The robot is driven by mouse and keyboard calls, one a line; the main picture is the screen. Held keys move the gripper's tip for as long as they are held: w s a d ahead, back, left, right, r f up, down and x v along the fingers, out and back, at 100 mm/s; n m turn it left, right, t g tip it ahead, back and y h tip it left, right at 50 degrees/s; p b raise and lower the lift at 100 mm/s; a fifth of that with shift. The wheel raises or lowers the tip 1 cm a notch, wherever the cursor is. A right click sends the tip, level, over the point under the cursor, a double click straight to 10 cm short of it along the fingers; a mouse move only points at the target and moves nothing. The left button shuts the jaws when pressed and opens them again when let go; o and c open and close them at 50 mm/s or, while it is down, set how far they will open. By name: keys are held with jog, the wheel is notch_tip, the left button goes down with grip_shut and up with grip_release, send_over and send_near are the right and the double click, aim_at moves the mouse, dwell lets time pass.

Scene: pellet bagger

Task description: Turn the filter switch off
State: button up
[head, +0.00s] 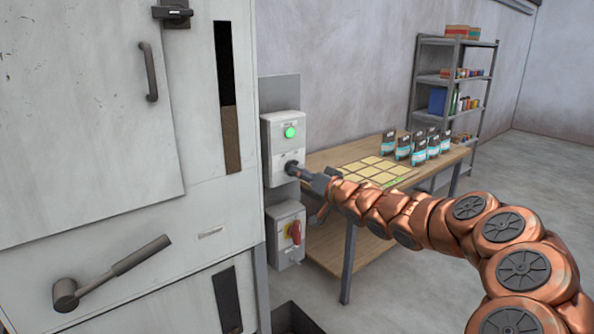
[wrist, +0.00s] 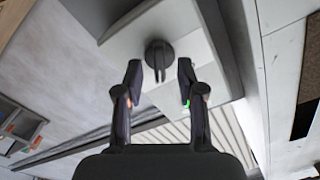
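A grey control box (head: 284,150) on the machine's side post has a lit green lamp (head: 289,132) and a dark rotary switch (head: 291,168) below it. The box's lettering is too small to read. In the wrist view the dark switch (wrist: 159,55) shows as a round knob with a raised grip bar. My gripper (wrist: 158,80) is open, with one finger on each side of the grip bar and a gap to both. In the head view my gripper (head: 306,174) reaches the switch from the right and partly hides it.
A second box with a red-handled switch (head: 294,232) sits just below. The large machine cabinet (head: 80,130) with lever handles stands left. A workbench (head: 330,160) with yellow cards and several bags is behind my arm. A shelf (head: 455,80) stands farther back.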

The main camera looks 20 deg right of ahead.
jog(key=shift+x, duration=1.15)
grip_shut()
